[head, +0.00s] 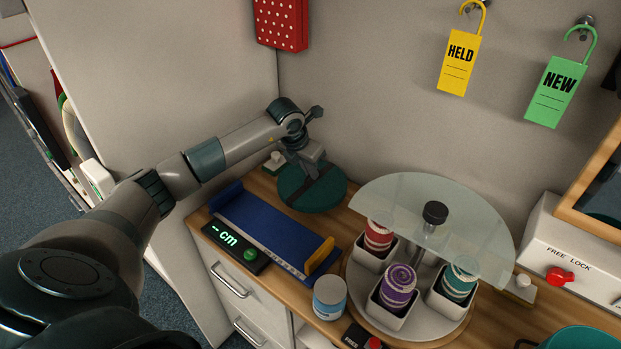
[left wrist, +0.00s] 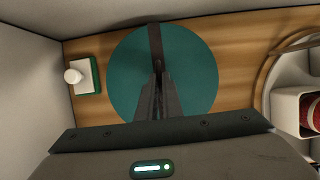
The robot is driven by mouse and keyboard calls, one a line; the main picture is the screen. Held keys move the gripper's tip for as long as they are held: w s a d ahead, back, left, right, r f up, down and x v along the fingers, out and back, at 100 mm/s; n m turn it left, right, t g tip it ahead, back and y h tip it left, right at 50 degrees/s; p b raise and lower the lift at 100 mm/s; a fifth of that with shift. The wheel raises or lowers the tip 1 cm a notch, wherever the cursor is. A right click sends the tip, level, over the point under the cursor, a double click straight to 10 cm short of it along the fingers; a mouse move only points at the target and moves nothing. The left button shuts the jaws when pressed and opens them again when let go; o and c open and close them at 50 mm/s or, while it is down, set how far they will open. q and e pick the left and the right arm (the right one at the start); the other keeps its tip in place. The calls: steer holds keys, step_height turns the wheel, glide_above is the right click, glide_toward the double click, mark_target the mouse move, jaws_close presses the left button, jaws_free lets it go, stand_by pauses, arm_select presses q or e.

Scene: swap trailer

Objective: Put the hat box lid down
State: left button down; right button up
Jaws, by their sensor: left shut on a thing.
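The hat box lid (head: 318,193) is a round teal disc with a dark band across it. It is at the back of the wooden counter, beyond the blue measuring tray. My left gripper (head: 309,170) comes down over the lid from above and is shut on it near its middle. In the left wrist view the lid (left wrist: 190,75) lies flat under the gripper (left wrist: 158,72), whose fingers meet on the dark band. The lid appears at or just above the counter; any gap beneath is hidden. My right gripper is out of view.
A blue measuring tray (head: 262,228) with a cm display (head: 236,243) lies in front of the lid. A turntable (head: 362,285) with yarn-like rolls under a glass shelf (head: 400,190) stands to the right. A white-knobbed block (left wrist: 85,78) is left of the lid. Walls close in behind.

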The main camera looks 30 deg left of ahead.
mark_target(310, 183)
arm_select(q)
steer(key=shift+s+f+p, duration=0.1)
steer(key=shift+f+p, duration=0.35)
steer(key=shift+f, duration=0.15)
step_height(310, 183, down, 2)
steer(key=shift+f+p, duration=0.2)
steer(key=shift+p, duration=0.2)
steer(key=shift+f, duration=0.15)
steer(key=c, duration=1.9)
jaws_free()
steer(key=shift+r, duration=0.2)
